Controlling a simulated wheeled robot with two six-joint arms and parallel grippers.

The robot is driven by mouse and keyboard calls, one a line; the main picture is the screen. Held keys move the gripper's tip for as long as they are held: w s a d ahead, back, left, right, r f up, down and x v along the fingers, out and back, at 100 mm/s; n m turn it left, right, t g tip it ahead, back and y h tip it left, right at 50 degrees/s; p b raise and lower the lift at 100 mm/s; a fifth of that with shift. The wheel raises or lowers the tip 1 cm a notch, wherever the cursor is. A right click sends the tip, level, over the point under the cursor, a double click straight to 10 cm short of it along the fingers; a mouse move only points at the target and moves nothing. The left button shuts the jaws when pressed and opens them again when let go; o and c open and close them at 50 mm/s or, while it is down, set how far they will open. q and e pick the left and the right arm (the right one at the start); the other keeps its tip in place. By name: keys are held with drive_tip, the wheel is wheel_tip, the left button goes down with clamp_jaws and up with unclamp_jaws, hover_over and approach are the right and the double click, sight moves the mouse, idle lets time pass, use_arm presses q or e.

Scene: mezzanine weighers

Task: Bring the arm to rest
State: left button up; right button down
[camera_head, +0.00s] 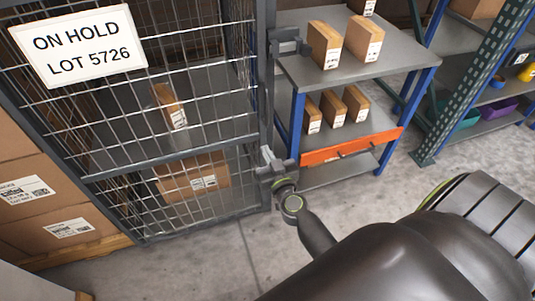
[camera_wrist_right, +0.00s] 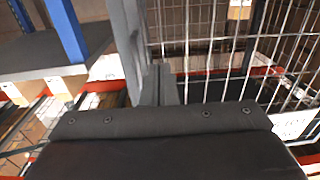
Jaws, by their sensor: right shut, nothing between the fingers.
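My right arm comes in from the lower right of the head view. Its gripper (camera_head: 270,160) is shut and empty, close to the front corner post of a wire-mesh cage. I cannot tell from the head view whether it touches the post. In the right wrist view the closed fingers (camera_wrist_right: 156,84) point up the picture, with nothing held between them. My left gripper is not in view.
The mesh cage (camera_head: 132,160) has an "ON HOLD LOT 5726" sign (camera_head: 78,45) and boxes inside. A grey shelf rack (camera_head: 360,70) with blue posts and several small cartons stands right of it. Bare concrete floor (camera_head: 445,160) lies right of the rack.

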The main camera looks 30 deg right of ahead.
drive_tip(key=s+f+n+g+y+p, duration=0.1)
drive_tip(key=s+f+g, duration=0.1)
drive_tip(key=s+f, duration=0.45)
drive_tip(key=s+a+f+g+y+p, duration=0.1)
drive_tip(key=s+f+g+p, duration=0.15)
drive_tip(key=f, duration=0.65)
drive_tip(key=s+f+n+g+y+p, duration=0.1)
drive_tip(key=s+f+g, duration=0.2)
drive_tip(key=s+f, duration=0.35)
use_arm(q)
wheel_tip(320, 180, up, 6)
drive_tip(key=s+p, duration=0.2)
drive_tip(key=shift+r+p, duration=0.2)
drive_tip(key=shift+p, duration=0.1)
use_arm(e)
drive_tip(key=s+f+g, duration=0.4)
drive_tip(key=s+f, duration=0.3)
drive_tip(key=s, duration=0.7)
drive_tip(key=s+d+f+g, duration=0.1)
drive_tip(key=s+f+g, duration=0.4)
drive_tip(key=s, duration=0.9)
drive_tip(key=shift+s+d+f, duration=0.2)
drive_tip(key=shift+s+f, duration=0.1)
drive_tip(key=shift+f, duration=0.55)
